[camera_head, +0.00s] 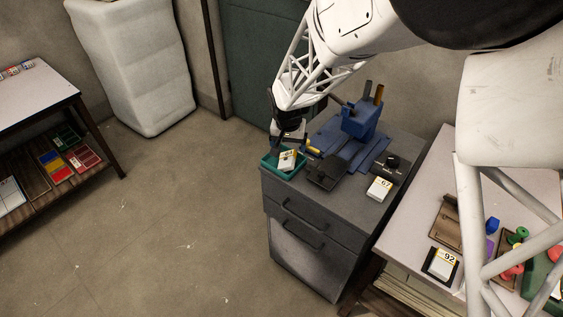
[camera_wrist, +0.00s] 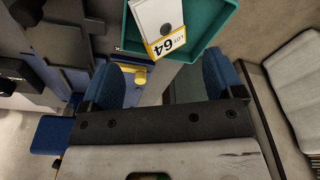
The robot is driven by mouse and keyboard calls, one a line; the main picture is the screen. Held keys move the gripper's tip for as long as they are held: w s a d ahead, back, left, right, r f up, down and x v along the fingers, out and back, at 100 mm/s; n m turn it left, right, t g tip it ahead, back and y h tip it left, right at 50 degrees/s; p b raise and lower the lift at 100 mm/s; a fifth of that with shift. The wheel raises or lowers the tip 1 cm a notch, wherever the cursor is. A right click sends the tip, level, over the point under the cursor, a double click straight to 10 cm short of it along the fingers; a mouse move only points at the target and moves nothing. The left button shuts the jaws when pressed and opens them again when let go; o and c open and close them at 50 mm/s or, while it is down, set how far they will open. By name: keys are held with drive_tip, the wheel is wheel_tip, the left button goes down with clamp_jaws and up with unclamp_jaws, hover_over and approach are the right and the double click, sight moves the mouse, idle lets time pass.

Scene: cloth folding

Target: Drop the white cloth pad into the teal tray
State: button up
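The teal tray (camera_head: 269,166) sits at the left corner of the grey cabinet top. A white pad (camera_head: 287,158) with a yellow-edged label lies tilted in it. In the wrist view the pad (camera_wrist: 150,14) has a grey dot and reads "LOT 64"; it lies over the left part of the tray (camera_wrist: 213,25), and its far end is cut off by the frame. My gripper (camera_head: 289,138) is just above and behind the tray. In the wrist view my gripper (camera_wrist: 162,82) has its two blue fingers wide apart, nothing between them, and the pad is beyond the fingertips.
Another white pad labelled 07 (camera_head: 380,187) lies on the cabinet's front right. A pad labelled 92 (camera_head: 441,263) lies on the right table among small parts. The floor (camera_head: 170,220) at left is clear.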

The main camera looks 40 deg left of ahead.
drive_tip(key=shift+r, duration=0.15)
wheel_tip(320, 180, up, 7)
drive_tip(key=s, duration=0.1)
drive_tip(key=shift+d+r, duration=0.2)
drive_tip(key=shift+d, duration=0.05)
idle(0.4)
idle(0.8)
drive_tip(key=w+d+r+m, duration=0.1)
drive_tip(key=d+r, duration=0.4)
drive_tip(key=d, duration=0.7)
drive_tip(key=d+r+m, duration=0.1)
drive_tip(key=d+r, duration=0.3)
drive_tip(key=d, duration=0.7)
drive_tip(key=w+d+r+m, duration=0.1)
drive_tip(key=d+r, duration=0.4)
drive_tip(key=d, duration=0.7)
drive_tip(key=s+d+m, duration=0.1)
drive_tip(key=s+d, duration=0.9)
drive_tip(key=d, duration=0.2)
drive_tip(key=s+d+r+m+t+h, duration=0.1)
drive_tip(key=s+d, duration=0.9)
drive_tip(key=d, duration=0.3)
drive_tip(key=shift+s+d+r+m, duration=0.25)
drive_tip(key=shift+d+m, duration=0.05)
drive_tip(key=shift+m, duration=0.1)
